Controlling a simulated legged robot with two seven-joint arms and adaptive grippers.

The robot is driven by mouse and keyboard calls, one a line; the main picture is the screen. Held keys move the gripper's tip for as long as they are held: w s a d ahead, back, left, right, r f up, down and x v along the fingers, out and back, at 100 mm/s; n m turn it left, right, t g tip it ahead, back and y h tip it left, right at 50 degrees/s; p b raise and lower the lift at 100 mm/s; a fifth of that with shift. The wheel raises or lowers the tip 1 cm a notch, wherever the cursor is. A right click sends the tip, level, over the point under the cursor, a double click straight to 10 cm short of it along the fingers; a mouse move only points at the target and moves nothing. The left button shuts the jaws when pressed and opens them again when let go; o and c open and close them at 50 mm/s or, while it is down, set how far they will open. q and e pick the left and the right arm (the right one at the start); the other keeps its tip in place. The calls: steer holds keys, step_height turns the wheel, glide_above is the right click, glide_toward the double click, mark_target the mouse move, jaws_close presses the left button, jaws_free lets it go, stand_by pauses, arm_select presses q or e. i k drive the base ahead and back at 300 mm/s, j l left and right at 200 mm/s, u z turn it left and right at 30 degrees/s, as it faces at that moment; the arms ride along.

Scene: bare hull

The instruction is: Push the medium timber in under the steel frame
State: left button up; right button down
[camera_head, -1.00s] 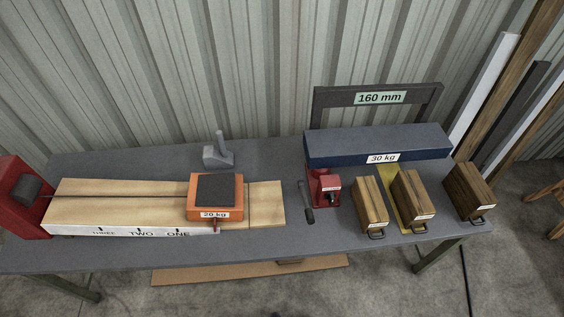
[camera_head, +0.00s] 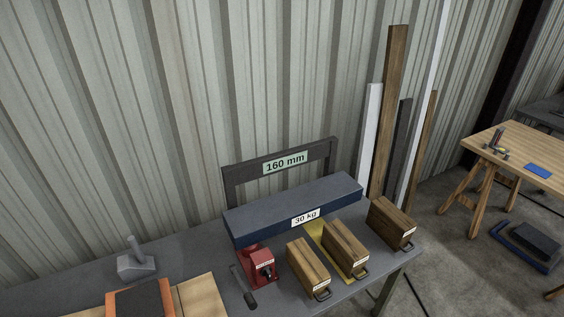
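The dark steel frame (camera_head: 232,178) stands at the back of the grey table and carries a "160 mm" label. In front of it a blue beam (camera_head: 262,218) labelled "30 kg" rests on a red jack (camera_head: 260,268). Three timber blocks with handles stand in a row to the right of the jack: a left one (camera_head: 306,266), a middle one (camera_head: 344,246) and a right one (camera_head: 390,222). Their labels are too small to read, so I cannot tell for sure which is the medium timber. Neither of my grippers is in view.
A grey hammer-like tool (camera_head: 136,262) and an orange weight (camera_head: 140,298) on a pale board are at the table's left. A yellow strip (camera_head: 316,232) lies between the left and middle timbers. A wooden workbench (camera_head: 520,150) stands at right. Planks lean on the wall.

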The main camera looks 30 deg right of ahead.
mark_target(350, 256)
steer(key=z, duration=1.5)
